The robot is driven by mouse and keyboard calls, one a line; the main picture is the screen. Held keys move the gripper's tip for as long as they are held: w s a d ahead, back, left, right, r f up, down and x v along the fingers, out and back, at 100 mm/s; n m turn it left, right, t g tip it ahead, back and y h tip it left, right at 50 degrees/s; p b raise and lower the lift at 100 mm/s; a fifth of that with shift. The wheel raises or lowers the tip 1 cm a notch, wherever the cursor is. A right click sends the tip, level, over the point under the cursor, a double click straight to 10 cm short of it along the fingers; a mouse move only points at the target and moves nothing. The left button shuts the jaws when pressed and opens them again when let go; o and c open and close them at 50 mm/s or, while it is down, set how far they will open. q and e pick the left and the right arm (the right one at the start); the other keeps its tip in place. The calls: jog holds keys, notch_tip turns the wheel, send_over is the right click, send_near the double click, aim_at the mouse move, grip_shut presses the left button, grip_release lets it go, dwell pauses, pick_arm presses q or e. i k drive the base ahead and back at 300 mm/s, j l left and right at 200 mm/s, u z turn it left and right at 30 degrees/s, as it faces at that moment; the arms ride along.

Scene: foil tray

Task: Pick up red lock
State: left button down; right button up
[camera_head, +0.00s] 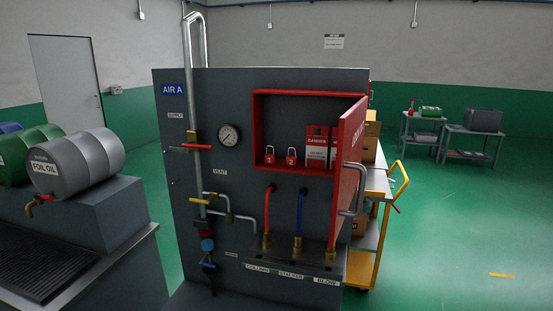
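Two small red locks stand side by side in the open red cabinet (256,125) set in the dark panel. The left red lock (269,158) is near the cabinet's left wall. The other red lock (291,157) is just right of it. Both have light shackles and a white label. Red danger tags (317,145) hang to their right, partly hidden by the cabinet door. The red cabinet door (352,150) is swung open toward me on the right. Neither of my grippers is in view.
Valves, a gauge (229,135) and pipes stick out from the panel (180,220). Hoses and fittings project below the cabinet. A yellow cart (378,250) is behind the panel at right.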

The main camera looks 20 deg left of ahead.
aim_at(270, 158)
jog(key=j+z, duration=0.15)
jog(key=z, duration=0.6)
jog(key=j+z, duration=0.35)
jog(key=j, duration=0.15)
jog(key=k+j+z, duration=0.15)
jog(key=j+z, duration=0.2)
jog(key=j, duration=0.15)
